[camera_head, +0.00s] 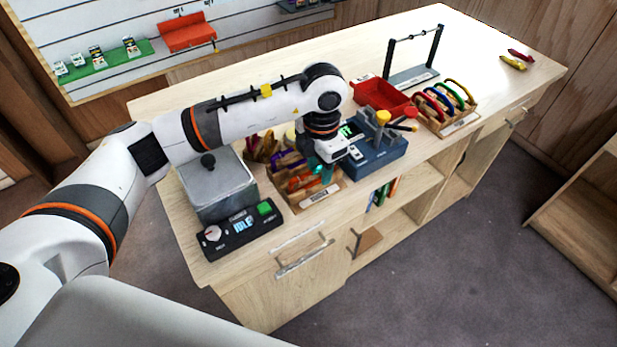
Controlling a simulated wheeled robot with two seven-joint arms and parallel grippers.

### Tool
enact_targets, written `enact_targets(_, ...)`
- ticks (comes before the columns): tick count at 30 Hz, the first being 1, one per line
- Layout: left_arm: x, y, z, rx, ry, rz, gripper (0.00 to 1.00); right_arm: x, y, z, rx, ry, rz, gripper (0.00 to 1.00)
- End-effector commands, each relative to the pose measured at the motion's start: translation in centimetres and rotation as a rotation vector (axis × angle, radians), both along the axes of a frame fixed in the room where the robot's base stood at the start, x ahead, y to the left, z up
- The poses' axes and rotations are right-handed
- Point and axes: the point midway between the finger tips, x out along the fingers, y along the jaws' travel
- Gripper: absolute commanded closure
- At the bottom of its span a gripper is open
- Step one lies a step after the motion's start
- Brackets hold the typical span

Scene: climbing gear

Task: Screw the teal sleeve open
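The teal sleeve (326,174) shows as a small teal piece just under my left gripper (322,166). It is at the right end of a wooden rack (318,198) that holds several orange and red pieces of gear. The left gripper points down over this spot, between the rack and a blue fixture (376,160). Its fingers are small and partly hidden by its own body. I cannot tell whether they touch or grip the sleeve, nor whether the sleeve is screwed open. My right gripper is not in view.
A grey metal box (215,183) and a black control panel (240,232) stand left. A red tray (380,97), a rack of coloured carabiners (444,108) and a black bar stand (413,76) are to the right. The far right tabletop is mostly clear.

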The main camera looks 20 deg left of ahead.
Motion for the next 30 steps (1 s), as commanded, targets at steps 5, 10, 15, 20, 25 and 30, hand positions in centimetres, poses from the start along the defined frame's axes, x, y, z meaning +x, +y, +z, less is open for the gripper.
enact_targets(5, -0.2, -0.3, 0.0, 0.0, 0.0, -0.001, 0.6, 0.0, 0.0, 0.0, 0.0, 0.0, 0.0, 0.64)
enact_targets(10, -0.2, -0.3, -0.2, 0.0, 0.0, -0.001, 0.6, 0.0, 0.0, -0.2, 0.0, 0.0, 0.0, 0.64)
enact_targets(15, -0.2, -0.3, -0.8, -0.001, 0.001, -0.001, 0.6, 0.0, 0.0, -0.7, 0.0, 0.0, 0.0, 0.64)
enact_targets(20, -0.2, -0.3, -1.4, -0.001, 0.001, -0.001, 0.6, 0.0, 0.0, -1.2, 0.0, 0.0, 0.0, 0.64)
enact_targets(25, -0.2, -0.3, -2.0, -0.001, 0.001, -0.001, 0.6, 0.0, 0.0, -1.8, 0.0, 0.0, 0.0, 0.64)
enact_targets(30, -0.2, -0.3, -2.6, -0.001, 0.001, -0.001, 0.6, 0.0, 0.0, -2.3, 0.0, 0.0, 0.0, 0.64)
